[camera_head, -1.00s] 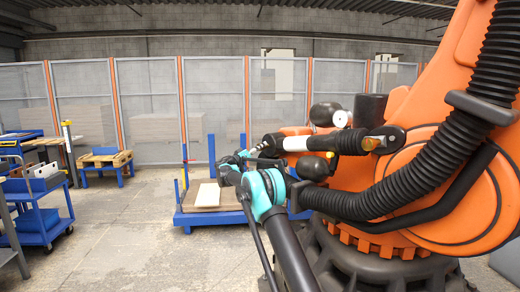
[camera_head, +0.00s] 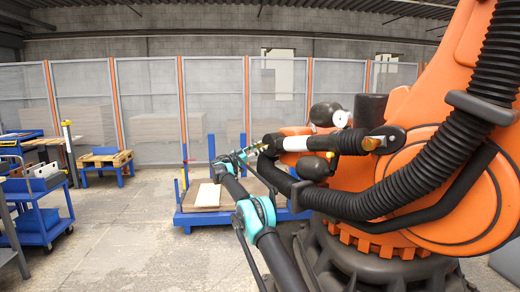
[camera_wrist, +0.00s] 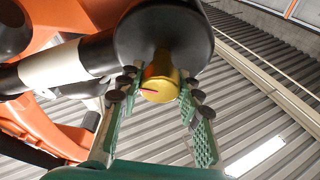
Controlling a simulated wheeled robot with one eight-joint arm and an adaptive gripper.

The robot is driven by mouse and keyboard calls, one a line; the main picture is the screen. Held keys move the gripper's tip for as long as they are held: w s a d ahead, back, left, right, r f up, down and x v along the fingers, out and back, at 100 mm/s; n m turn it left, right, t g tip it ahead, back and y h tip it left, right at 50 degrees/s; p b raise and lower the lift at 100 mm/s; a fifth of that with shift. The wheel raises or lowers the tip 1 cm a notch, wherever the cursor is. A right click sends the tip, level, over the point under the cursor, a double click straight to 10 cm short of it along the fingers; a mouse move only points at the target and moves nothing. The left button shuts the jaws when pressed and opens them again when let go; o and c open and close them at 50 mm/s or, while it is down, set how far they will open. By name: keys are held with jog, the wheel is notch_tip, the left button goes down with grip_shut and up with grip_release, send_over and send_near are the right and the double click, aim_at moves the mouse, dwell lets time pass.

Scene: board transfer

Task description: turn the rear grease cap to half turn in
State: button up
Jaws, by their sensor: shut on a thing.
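The grease cap (camera_wrist: 159,84) is a short yellow brass-coloured cylinder with a small red mark on its face, in the wrist view. It sits on the black rounded end (camera_wrist: 163,36) of a black-and-white cylinder on the orange robot. My gripper (camera_wrist: 157,88) has one teal finger with dark pads on each side of the cap and is shut on it. In the head view my gripper (camera_head: 262,147) is at the left end of that cylinder (camera_head: 296,143), and the cap is too small to make out there.
The large orange robot (camera_head: 440,190) and its black ribbed hose (camera_head: 375,208) fill the right side, close to my arm. A blue cart (camera_head: 205,217) with a pale board (camera_head: 207,195) stands behind my arm. Open concrete floor lies to the left, with a blue trolley (camera_head: 40,228) farther left.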

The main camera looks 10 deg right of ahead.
jog(key=shift+m, duration=0.6)
jog(key=o, duration=1.2)
jog(key=shift+c, duration=0.2)
jog(key=v, duration=1.2)
jog(key=shift+w, duration=0.1)
